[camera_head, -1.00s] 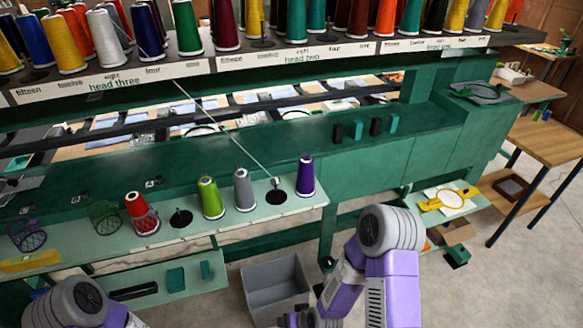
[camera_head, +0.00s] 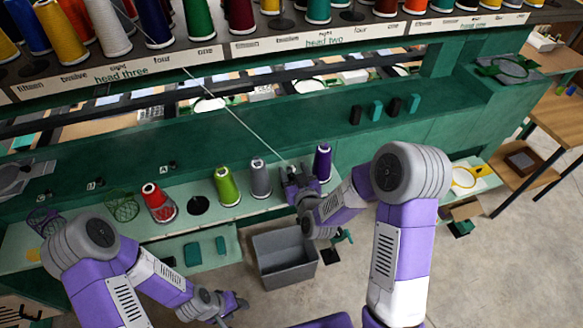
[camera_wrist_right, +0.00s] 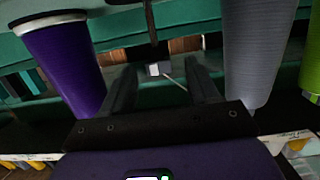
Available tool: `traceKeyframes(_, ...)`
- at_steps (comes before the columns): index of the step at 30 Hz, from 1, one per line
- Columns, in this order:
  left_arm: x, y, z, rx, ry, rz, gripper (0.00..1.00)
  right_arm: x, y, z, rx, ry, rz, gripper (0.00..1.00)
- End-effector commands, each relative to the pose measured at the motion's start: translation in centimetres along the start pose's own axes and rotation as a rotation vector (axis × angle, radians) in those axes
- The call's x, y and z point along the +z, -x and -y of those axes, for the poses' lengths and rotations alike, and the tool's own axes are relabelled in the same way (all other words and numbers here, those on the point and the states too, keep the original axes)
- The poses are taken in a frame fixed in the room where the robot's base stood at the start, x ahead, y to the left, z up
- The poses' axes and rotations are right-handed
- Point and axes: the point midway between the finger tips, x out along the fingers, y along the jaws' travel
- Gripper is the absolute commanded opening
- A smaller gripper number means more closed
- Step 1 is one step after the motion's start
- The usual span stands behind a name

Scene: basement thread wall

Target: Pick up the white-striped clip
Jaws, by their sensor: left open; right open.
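The white-striped clip appears to be the small dark piece with a pale face (camera_wrist_right: 155,69) in the right wrist view, where a thin thread runs to it. It shows between the fingers of my right gripper (camera_wrist_right: 160,85), which is open and apart from it in the picture; the exact depth is unclear. In the head view my right gripper (camera_head: 292,176) is over the shelf between the grey and purple cones and largely hides the clip. My left gripper (camera_head: 232,304) is open and empty, low in front of the machine.
The purple cone (camera_head: 323,163) and grey cone (camera_head: 260,178) stand close on either side of my right gripper. A green cone (camera_head: 228,187) and red cone (camera_head: 158,203) stand further left. A grey bin (camera_head: 284,262) sits on the floor below. The light-green shelf (camera_head: 240,210) has bare room along its front.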

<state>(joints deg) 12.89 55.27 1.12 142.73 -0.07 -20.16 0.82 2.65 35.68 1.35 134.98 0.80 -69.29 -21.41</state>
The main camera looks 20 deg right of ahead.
Motion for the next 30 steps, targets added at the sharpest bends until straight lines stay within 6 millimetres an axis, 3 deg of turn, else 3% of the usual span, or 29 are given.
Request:
traceKeyframes(5, 0.0, 0.2, -0.1, 0.0, 0.0, -0.001, 0.51, 0.0, -1.9, 0.0, -0.001, 0.0, 0.001, 0.6)
traceKeyframes(13, 0.0, 0.2, -0.1, 0.0, 0.0, -0.001, 0.51, 0.0, -2.2, 0.0, -0.001, 0.0, 0.0, 0.6)
traceKeyframes(24, 0.0, 0.2, -0.1, 0.0, 0.0, -0.001, 0.51, 0.0, -2.2, 0.0, -0.001, 0.0, 0.001, 0.05)
traceKeyframes(26, 0.0, 0.2, -0.1, 0.0, 0.0, -0.001, 0.51, 0.0, -2.2, 0.0, -0.001, 0.0, 0.001, 0.0)
traceKeyframes(30, 0.0, 0.2, -0.1, 0.0, 0.0, -0.001, 0.51, 0.0, -2.2, 0.0, -0.001, 0.0, 0.001, 0.0)
